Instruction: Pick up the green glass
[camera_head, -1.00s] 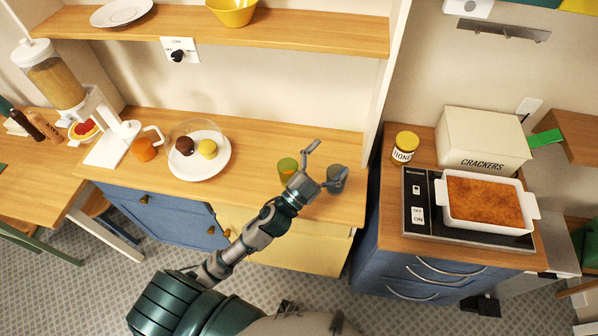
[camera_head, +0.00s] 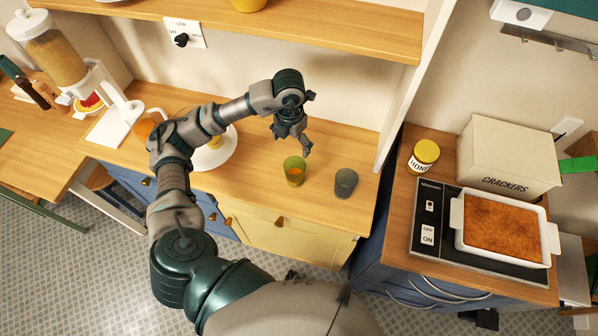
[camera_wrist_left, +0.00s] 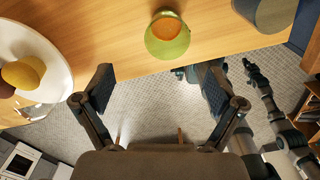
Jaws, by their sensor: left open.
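The green glass (camera_head: 294,172) stands upright on the wooden counter, with something orange showing inside. It also shows in the left wrist view (camera_wrist_left: 166,38), at the top middle, beyond the fingertips. My left gripper (camera_head: 292,140) is open and empty, just behind the green glass in the head view and pointing down toward it. In the left wrist view its two fingers (camera_wrist_left: 160,82) are spread wide, with patterned floor showing between them. The gripper appears apart from the glass.
A grey glass (camera_head: 346,183) stands right of the green one. A white plate (camera_head: 226,156) with round food lies left, partly behind my arm. A wooden shelf (camera_head: 330,38) hangs above. A honey jar (camera_head: 423,156) and baking dish (camera_head: 455,215) are right. The counter's front edge is close.

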